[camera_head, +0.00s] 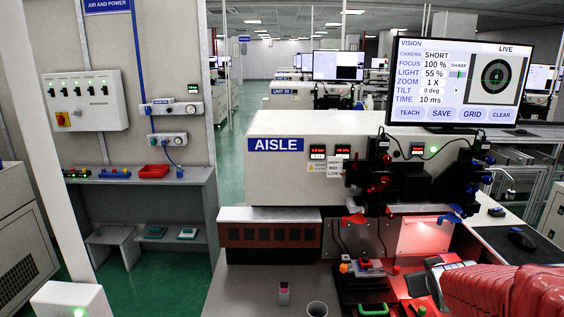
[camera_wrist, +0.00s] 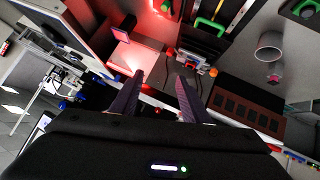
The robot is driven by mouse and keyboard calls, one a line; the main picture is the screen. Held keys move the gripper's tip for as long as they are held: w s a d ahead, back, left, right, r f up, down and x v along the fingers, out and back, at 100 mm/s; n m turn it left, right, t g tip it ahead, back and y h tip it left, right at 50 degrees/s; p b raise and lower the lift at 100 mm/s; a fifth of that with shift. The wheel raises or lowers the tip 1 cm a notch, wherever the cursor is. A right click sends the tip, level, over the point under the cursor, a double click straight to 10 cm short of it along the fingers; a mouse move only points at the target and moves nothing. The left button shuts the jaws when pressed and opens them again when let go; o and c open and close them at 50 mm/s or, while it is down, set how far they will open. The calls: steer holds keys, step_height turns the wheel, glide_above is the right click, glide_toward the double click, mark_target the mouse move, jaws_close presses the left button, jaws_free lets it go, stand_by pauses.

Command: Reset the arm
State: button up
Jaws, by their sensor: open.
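My gripper (camera_wrist: 159,78) shows in the wrist view, its two dark fingers apart with nothing between them. Its dark body with a lit green dot fills the bottom of that view. The fingers point toward a red-lit work area, and I cannot tell how far off it is. In the head view a red ribbed arm cover stands at the lower right, and the gripper's fingers cannot be made out there. The vision monitor (camera_head: 459,80) shows a round target with a green cross, "TILT 0 deg" and "LIVE".
The AISLE machine (camera_head: 290,185) stands mid-view with a red-lit bay (camera_head: 424,238). A grey cup (camera_head: 317,308) and a small pink-topped block (camera_head: 284,294) stand on the front bench. A green-handled dark case (camera_head: 372,309) lies beside them. A mouse (camera_head: 521,238) lies at right.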

steer(key=s+a+r+g+y, duration=0.1)
steer(key=s+a+g+y, duration=0.1)
steer(key=s+a, duration=0.8)
steer(key=s+a+r+g+y, duration=0.1)
steer(key=s+a+r+g, duration=0.1)
steer(key=s+a, duration=0.8)
steer(key=s, duration=0.4)
steer(key=shift+s+r+m+y, duration=0.15)
steer(key=shift+s+m+y, duration=0.15)
steer(key=shift+s+y, duration=0.1)
steer(key=shift+w, duration=0.1)
stand_by(1.0)
